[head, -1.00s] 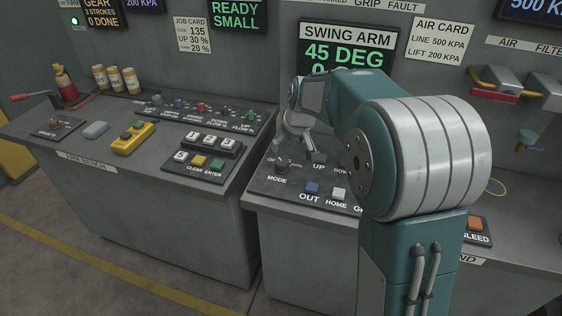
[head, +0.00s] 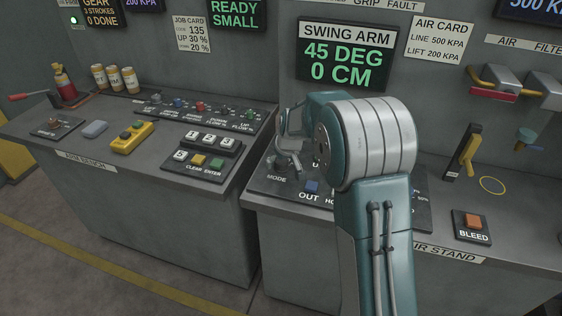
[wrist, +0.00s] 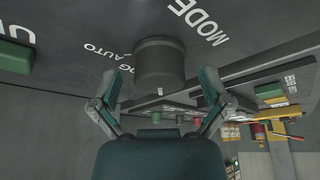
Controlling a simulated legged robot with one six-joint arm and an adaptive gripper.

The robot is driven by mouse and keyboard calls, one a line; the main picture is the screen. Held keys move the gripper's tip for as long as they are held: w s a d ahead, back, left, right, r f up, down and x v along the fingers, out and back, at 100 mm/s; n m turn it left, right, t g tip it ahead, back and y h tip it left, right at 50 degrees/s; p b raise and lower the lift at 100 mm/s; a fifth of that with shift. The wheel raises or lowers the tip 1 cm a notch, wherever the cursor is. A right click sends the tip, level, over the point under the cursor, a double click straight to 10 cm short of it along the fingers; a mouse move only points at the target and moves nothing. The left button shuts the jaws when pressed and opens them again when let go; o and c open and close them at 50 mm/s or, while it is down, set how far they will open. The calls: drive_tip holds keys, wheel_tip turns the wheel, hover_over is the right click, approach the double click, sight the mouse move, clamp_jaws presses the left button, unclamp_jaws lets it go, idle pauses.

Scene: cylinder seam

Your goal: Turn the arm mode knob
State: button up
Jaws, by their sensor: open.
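The arm mode knob (wrist: 160,62) is a dark round cylinder on the grey panel, with a small pale mark on its near edge. The wrist view shows "MODE" lettering to its right and "AUTO" to its left. My gripper (wrist: 165,80) is open, with one fingertip on each side of the knob and gaps between. In the head view my gripper (head: 288,160) is low over the panel's left end, above the "MODE" label (head: 276,179). The knob is hard to make out there behind the fingers.
A blue OUT button (head: 311,187) is right of the gripper, and my arm covers other buttons. A green button (wrist: 14,56) shows in the wrist view. The left bench keypad (head: 203,150) is close by. The SWING ARM display (head: 346,57) reads 45 DEG, 0 CM.

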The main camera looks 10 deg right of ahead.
drive_tip(key=c, duration=1.2)
drive_tip(key=shift+m, duration=0.4)
drive_tip(key=m+h, duration=0.1)
drive_tip(key=m, duration=0.2)
drive_tip(key=shift+s+f+m+h, duration=0.1)
drive_tip(key=shift+m+h, duration=0.2)
drive_tip(key=shift+h, duration=0.1)
drive_tip(key=shift+f+m+h, duration=0.1)
drive_tip(key=shift+m+h, duration=0.7)
drive_tip(key=shift+m, duration=1.4)
drive_tip(key=o, duration=1.2)
